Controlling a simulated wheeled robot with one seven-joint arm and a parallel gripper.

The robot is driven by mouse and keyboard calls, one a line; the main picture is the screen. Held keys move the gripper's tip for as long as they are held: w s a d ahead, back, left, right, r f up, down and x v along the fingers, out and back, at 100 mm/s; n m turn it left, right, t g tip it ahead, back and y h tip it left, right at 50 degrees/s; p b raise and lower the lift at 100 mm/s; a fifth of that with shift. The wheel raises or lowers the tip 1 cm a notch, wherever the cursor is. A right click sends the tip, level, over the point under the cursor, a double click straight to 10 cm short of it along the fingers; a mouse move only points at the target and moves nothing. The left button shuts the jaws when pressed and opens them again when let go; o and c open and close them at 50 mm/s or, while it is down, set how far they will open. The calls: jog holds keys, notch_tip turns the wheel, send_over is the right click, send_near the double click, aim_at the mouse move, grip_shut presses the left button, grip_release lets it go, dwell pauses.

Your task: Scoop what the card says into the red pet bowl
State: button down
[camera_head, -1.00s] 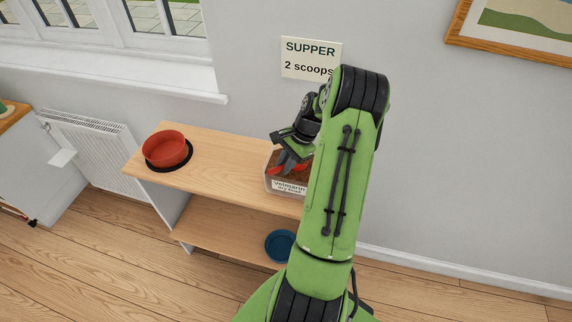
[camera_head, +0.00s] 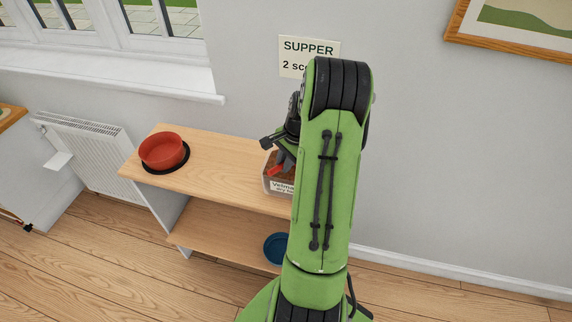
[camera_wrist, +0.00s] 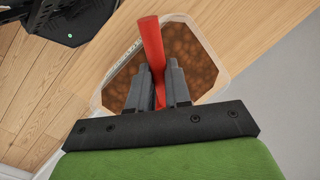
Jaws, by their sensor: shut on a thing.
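The card (camera_head: 308,56) on the wall reads "SUPPER" and, below it, "2 scoops" in the earlier picture; my arm now covers part of that line. The red pet bowl (camera_head: 162,150) stands on a dark round mat at the left of the wooden shelf top. A clear tub of brown dry food (camera_head: 279,186) stands to its right, partly hidden by my arm. In the wrist view, my gripper (camera_wrist: 162,85) is shut on a red scoop handle (camera_wrist: 151,40) over the tub (camera_wrist: 203,50). The scoop's bowl end is hidden.
A blue bowl (camera_head: 277,248) sits on the lower shelf (camera_head: 215,235). The shelf top (camera_head: 225,165) is clear between the red bowl and the tub. A radiator (camera_head: 90,150) and window sill lie to the left.

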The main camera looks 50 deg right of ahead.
jog(key=shift+h, duration=0.4)
jog(key=a+r, duration=0.1)
jog(key=a+r+p, duration=0.1)
jog(key=a+r, duration=0.2)
jog(key=shift+w+r+p, duration=0.1)
jog(key=shift+w+p, duration=0.2)
jog(key=shift+p, duration=0.05)
jog(key=shift+a+r+h+b, duration=0.15)
jog(key=shift+h+b, duration=0.25)
jog(key=shift+b, duration=0.15)
jog(key=shift+r, duration=0.1)
jog(key=shift+r, duration=0.1)
